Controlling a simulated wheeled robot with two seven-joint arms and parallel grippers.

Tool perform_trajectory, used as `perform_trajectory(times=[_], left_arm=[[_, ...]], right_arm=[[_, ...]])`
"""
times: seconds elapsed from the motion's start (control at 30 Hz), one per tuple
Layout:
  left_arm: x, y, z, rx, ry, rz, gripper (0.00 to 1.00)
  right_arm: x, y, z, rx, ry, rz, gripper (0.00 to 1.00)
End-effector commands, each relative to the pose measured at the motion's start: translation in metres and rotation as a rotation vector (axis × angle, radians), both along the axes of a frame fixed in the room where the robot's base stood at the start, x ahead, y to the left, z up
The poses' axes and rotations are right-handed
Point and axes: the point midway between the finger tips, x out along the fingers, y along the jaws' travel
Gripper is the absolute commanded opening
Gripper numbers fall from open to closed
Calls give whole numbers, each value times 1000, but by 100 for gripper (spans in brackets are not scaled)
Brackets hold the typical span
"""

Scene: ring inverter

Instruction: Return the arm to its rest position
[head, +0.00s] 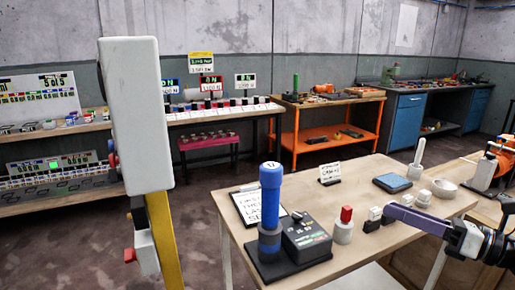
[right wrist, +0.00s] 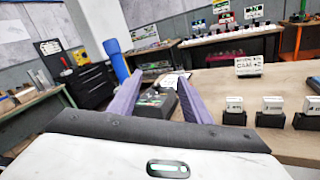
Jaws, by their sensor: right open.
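My right gripper (head: 388,209) reaches in from the right over the wooden table (head: 375,252). Its purple fingers are apart in the right wrist view (right wrist: 159,78), with nothing held between them. A blue cylinder (head: 270,205) stands upright on a black base at the table's left, apart from the gripper. Beside it is a dark device with a small panel (head: 306,238), which shows beyond the fingers in the right wrist view (right wrist: 155,103). My left gripper is not in view.
A red-topped white piece (head: 344,226) and small black-and-white blocks (head: 374,219) stand near the fingers. A tall white box (head: 136,115) with a yellow post stands at left.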

Motion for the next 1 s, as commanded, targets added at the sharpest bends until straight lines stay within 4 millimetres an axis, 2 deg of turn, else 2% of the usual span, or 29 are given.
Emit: perform_trajectory(times=[0.03, 0.1, 0.17, 0.2, 0.27, 0.3, 0.4, 0.5, 0.6, 0.83, 0.97, 1.0], left_arm=[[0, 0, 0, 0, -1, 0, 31], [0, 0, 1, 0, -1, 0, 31], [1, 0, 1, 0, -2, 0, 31], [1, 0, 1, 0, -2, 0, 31], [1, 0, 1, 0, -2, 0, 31], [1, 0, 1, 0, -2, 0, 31], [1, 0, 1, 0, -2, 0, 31], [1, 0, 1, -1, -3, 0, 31], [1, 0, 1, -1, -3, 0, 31], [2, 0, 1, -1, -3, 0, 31], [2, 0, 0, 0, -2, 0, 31], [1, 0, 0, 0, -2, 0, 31]], right_arm=[[16, -20, 17, 156, 43, -100, 45], [37, -55, 35, 404, 111, -242, 45], [50, -89, 44, 622, 172, -353, 45], [56, -112, 45, 768, 212, -422, 45], [62, -144, 42, 980, 269, -516, 45], [64, -164, 37, 1114, 304, -573, 45], [63, -207, 16, 1421, 379, -703, 45], [56, -238, -13, 1697, 442, -821, 45], [44, -260, -46, 1955, 493, -936, 45], [23, -180, -153, 1962, 713, -981, 45], [-4, -124, -217, 1978, 859, -1012, 45], [-16, -105, -237, 1985, 907, -1023, 45]])
